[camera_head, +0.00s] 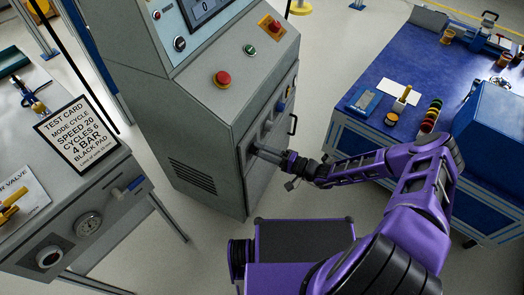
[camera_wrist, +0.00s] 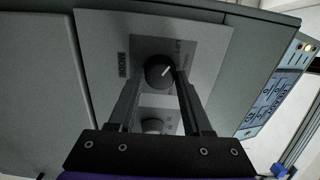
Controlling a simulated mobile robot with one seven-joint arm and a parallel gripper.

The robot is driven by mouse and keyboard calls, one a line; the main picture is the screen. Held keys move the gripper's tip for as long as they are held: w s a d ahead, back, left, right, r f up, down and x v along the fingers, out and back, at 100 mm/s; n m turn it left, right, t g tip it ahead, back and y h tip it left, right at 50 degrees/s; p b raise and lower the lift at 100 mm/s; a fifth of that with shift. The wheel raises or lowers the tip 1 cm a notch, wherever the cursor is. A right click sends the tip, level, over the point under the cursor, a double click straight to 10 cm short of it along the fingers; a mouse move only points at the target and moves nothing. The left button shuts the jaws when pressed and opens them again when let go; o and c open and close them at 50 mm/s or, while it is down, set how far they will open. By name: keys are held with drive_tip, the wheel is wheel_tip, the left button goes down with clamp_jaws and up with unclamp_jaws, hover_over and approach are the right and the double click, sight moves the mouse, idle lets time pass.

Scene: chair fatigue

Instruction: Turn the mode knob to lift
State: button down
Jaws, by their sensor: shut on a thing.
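The mode knob (camera_wrist: 157,71) is a round black knob with a white pointer line, on a light grey plate (camera_wrist: 105,35) in the wrist view. The pointer slants to the upper right in the picture. The word MODE stands left of the knob and LIFT at its upper right. My gripper (camera_wrist: 158,78) is shut on the knob, one finger on each side. In the head view my gripper (camera_head: 258,150) reaches the side of the grey cabinet (camera_head: 205,125), and the knob is hidden there.
Another round knob (camera_wrist: 153,126) sits below, between my fingers. The cabinet carries a red button (camera_head: 222,78) and a green button (camera_head: 249,49). A blue-topped bench (camera_head: 385,70) stands right, and a table with a test card (camera_head: 80,133) reading MODE CYCLE stands left.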

drive_tip(key=shift+c, duration=1.7)
unclamp_jaws()
drive_tip(key=v, duration=1.7)
drive_tip(key=shift+d, duration=0.2)
drive_tip(key=shift+s, duration=0.1)
